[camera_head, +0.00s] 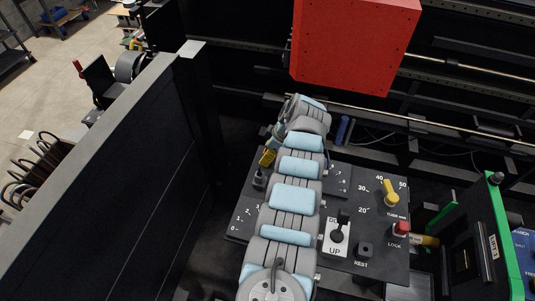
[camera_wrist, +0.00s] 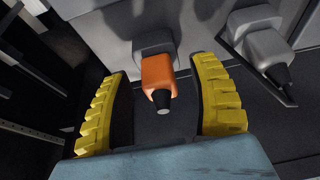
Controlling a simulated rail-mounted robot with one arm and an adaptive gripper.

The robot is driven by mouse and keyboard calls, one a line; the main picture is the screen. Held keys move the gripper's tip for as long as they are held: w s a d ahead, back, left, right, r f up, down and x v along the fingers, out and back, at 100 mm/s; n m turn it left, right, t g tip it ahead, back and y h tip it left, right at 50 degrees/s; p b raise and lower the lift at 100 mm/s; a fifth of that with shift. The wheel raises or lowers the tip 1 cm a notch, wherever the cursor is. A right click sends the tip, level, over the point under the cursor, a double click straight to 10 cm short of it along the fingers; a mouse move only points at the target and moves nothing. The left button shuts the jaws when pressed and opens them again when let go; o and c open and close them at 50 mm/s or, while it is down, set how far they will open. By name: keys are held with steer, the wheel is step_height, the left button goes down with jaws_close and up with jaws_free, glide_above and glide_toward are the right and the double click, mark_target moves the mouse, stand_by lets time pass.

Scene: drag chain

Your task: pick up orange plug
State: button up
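The orange plug (camera_wrist: 159,76) shows in the wrist view, with an orange body and a dark tip with a grey end. It sits against a grey block on a grey surface. My gripper (camera_wrist: 162,104) is open, with one yellow ribbed finger on each side of the plug. Gaps show between the plug and both fingers. In the head view, my gripper (camera_head: 268,157) shows only partly as a bit of yellow at the left of the arm. The orange plug cannot be made out there.
A grey plug (camera_wrist: 265,50) sits to the right in the wrist view. In the head view, a dark panel (camera_head: 385,235) carries a yellow lever (camera_head: 391,193), a red knob (camera_head: 401,229) and a black switch (camera_head: 339,228). A large red box (camera_head: 353,45) stands behind the arm.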

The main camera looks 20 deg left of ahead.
jaws_close()
steer(key=shift+r, duration=0.1)
steer(key=shift+r+b, duration=0.45)
steer(key=shift+r, duration=0.9)
steer(key=shift+s+d+r, duration=0.2)
steer(key=shift+s+r, duration=0.15)
steer(key=shift+r, duration=0.15)
steer(key=shift+s+d+r, duration=0.15)
steer(key=shift+s+r, duration=0.15)
steer(key=shift+r, duration=0.15)
steer(key=s+d+r+p, duration=0.2)
steer(key=s+r+p, duration=0.2)
steer(key=p, duration=0.5)
steer(key=s+d+r+p, duration=0.3)
steer(key=s+r+p, duration=0.1)
steer(key=s+p, duration=0.3)
steer(key=shift+d+p, duration=0.25)
steer(key=shift+p, duration=0.9)
